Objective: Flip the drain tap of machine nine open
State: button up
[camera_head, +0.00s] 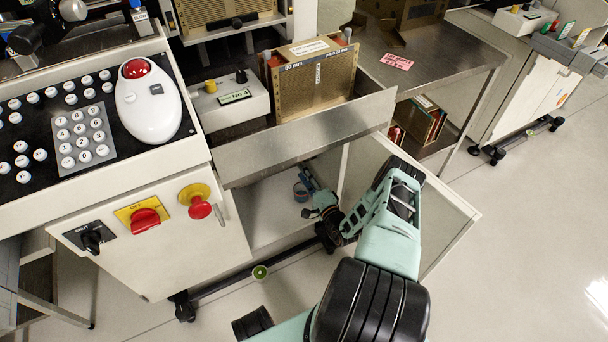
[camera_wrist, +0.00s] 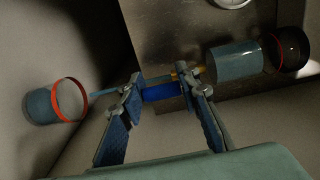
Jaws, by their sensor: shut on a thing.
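My gripper (camera_head: 322,207) reaches through the opened lower compartment of the machine in the head view. The wrist view shows its two fingers on either side of a short blue piece, which looks like the drain tap's handle (camera_wrist: 162,92). The fingers are closed on it, and it lies across between their tips. A brass-coloured fitting (camera_wrist: 184,72) shows just beyond the right finger, leading to a grey-blue bowl (camera_wrist: 238,63). In the head view the tap is too small to make out beside the gripper.
A second bowl with an orange ring (camera_wrist: 55,102) is at the left in the wrist view. In the head view, an open door panel (camera_head: 448,205) stands right of my arm, and a steel shelf front (camera_head: 300,137) hangs above. Open floor (camera_head: 530,220) lies at right.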

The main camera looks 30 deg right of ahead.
jog(key=o, duration=1.2)
jog(key=s, duration=0.7)
jog(key=shift+s+d, duration=0.15)
jog(key=shift+s, duration=0.1)
